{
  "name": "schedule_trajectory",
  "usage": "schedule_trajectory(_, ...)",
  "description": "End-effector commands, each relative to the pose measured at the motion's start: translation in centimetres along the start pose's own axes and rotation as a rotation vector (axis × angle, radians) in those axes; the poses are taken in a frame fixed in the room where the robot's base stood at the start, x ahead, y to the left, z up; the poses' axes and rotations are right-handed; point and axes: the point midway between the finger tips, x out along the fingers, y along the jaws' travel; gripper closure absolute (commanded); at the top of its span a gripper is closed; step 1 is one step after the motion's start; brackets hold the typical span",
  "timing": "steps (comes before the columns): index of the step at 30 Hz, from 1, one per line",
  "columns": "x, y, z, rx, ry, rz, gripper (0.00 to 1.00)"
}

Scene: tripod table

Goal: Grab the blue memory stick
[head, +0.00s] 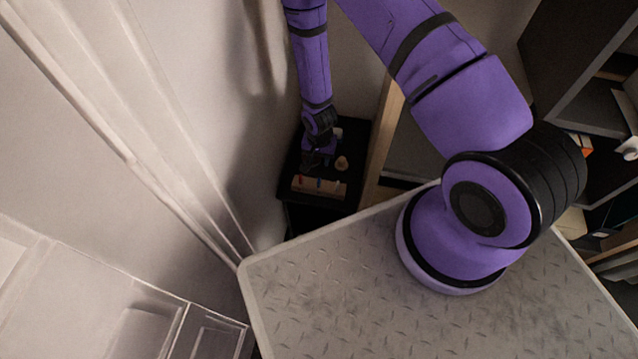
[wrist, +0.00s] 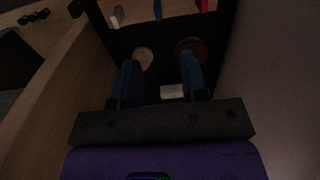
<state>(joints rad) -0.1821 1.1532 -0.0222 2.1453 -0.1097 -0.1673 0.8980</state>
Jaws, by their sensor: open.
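The blue memory stick (head: 318,183) stands upright in a light wooden holder (head: 327,192) on a small black table, between a red stick (head: 300,181) and a pale stick (head: 337,187). In the wrist view the blue stick (wrist: 157,10) is at the top edge, partly cut off. My gripper (head: 317,160) is over the table, on the far side of the holder. In the wrist view my gripper (wrist: 158,62) is open with nothing held between its fingers, and the blue stick lies beyond the fingertips.
The black table (head: 305,218) also bears a round tan object (head: 342,163) and a small pale object (head: 338,132). In the wrist view a dark brownish round object (wrist: 190,45) sits by the right fingertip. A pale wall and curtain are close on the left; wooden furniture is on the right.

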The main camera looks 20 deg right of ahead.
Motion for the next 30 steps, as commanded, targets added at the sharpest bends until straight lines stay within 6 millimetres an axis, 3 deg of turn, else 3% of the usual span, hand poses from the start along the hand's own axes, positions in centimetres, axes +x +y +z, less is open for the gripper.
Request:
schedule_trajectory(15,6.2,0.6,0.9,0.012,-0.009,0.007,0.6)
schedule_trajectory(23,7.7,0.5,0.8,0.011,-0.009,0.005,0.6)
schedule_trajectory(30,10.7,0.2,0.8,0.01,-0.009,0.006,0.6)
